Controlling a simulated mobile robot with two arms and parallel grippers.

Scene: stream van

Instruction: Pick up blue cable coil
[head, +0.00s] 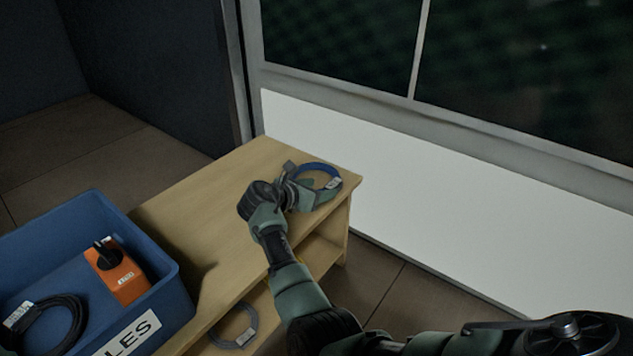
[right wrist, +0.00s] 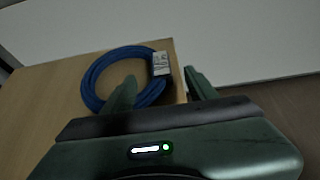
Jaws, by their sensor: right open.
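The blue cable coil (head: 318,171) lies flat near the far right end of the wooden bench top. In the right wrist view the coil (right wrist: 92,72) shows as a blue ring with a pale label (right wrist: 161,64) on its right side. My right gripper (head: 312,188) is over that end of the bench, and its fingers partly cover the coil in the head view. In the right wrist view the gripper (right wrist: 160,88) has its fingers apart, with the labelled side of the coil between them in the picture. Whether they touch it is unclear. My left gripper is not in view.
A blue crate (head: 163,262) at the lower left holds an orange box (head: 116,270) and a black cable (head: 50,330). A grey coil (head: 234,326) lies on the lower shelf. A white wall panel (head: 450,185) rises behind the bench. The bench top's middle (head: 200,210) is clear.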

